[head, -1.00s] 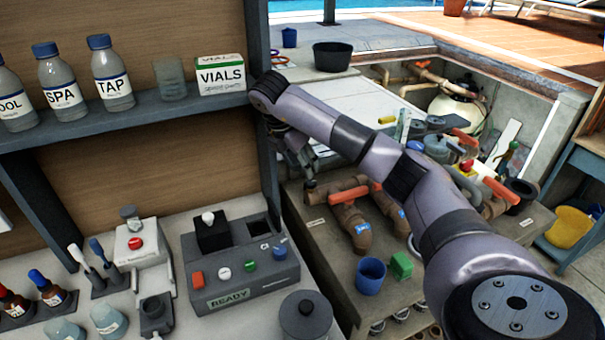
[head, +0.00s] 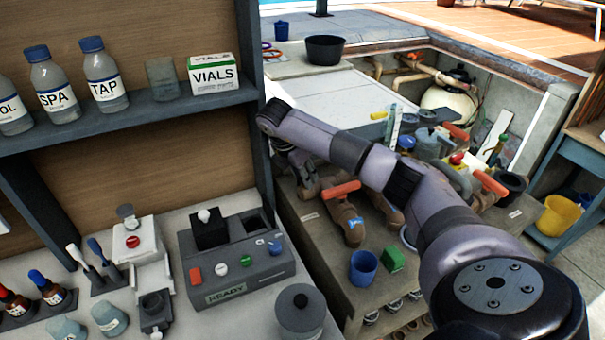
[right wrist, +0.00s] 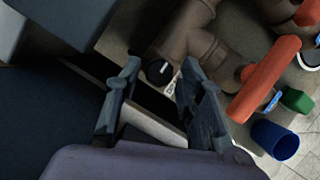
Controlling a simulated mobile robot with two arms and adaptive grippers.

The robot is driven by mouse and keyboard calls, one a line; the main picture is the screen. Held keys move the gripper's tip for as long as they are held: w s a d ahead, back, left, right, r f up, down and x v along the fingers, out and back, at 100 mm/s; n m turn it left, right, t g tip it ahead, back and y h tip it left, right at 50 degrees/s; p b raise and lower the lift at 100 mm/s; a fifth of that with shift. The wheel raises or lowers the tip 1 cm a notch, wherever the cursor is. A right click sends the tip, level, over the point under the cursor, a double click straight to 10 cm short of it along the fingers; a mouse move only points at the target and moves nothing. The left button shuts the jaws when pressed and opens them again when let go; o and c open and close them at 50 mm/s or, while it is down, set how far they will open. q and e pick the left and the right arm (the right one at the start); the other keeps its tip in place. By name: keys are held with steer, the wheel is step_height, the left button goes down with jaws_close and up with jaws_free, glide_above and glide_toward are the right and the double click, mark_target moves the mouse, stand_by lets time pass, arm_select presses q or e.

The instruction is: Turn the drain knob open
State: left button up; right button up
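My right gripper (head: 308,188) hangs at the left end of the brown pipework, just left of an orange lever handle (head: 341,189). In the right wrist view it (right wrist: 160,72) is open, with two dark fingers apart and nothing held between them. A small dark round cap or knob (right wrist: 158,70) with a white label shows between the fingertips. It may be the drain knob, but I cannot read the label. In the head view my arm and gripper hide that spot. The orange handle also shows in the right wrist view (right wrist: 263,78). My left gripper is not in view.
A blue cup (head: 363,268) and a green block (head: 392,259) stand in front of the pipes. A shelf post (head: 258,100) rises close left of my right arm. A grey READY device (head: 235,270) stands on the counter. Another orange handle (head: 490,183) is further right.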

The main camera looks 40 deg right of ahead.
jaws_close()
